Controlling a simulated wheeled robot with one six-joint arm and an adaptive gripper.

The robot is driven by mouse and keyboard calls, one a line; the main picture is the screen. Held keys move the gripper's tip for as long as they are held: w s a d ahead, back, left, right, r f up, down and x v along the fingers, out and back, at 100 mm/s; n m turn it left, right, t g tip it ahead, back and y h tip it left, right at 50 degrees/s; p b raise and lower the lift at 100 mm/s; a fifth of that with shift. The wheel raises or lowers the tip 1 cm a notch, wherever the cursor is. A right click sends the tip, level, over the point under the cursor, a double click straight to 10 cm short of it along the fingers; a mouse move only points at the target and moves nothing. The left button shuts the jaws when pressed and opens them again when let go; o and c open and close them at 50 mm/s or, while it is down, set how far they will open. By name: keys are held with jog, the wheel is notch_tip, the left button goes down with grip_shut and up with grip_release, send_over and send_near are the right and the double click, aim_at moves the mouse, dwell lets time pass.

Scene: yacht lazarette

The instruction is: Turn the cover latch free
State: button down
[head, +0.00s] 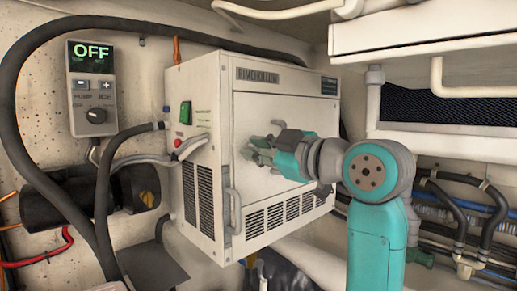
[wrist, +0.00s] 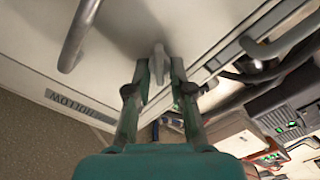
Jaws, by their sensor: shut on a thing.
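The white boxed unit (head: 206,95) has a flat front cover (head: 300,107) facing right. My gripper (head: 257,152), teal with grey joints, is at the left part of this cover. In the wrist view my gripper (wrist: 159,76) has its two fingers on either side of a small grey latch (wrist: 157,55) that stands out from the pale cover (wrist: 120,55). It is shut on the latch. In the head view the fingers mostly hide the latch, and its exact angle is hard to tell.
A curved grab handle (head: 232,211) is on the cover's lower left, below my gripper. A control panel (head: 92,89) reading OFF, a black hose (head: 12,110) and a dark cylinder (head: 75,200) are at left. Pipes and cables (head: 465,215) crowd the right, under a white shelf (head: 425,40).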

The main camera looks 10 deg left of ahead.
jog(key=n, duration=0.9)
jog(key=shift+s+a+f, duration=0.1)
jog(key=shift+f, duration=0.3)
jog(key=shift+n, duration=0.4)
jog(key=c, duration=1)
grip_release()
jog(key=v, duration=1.2)
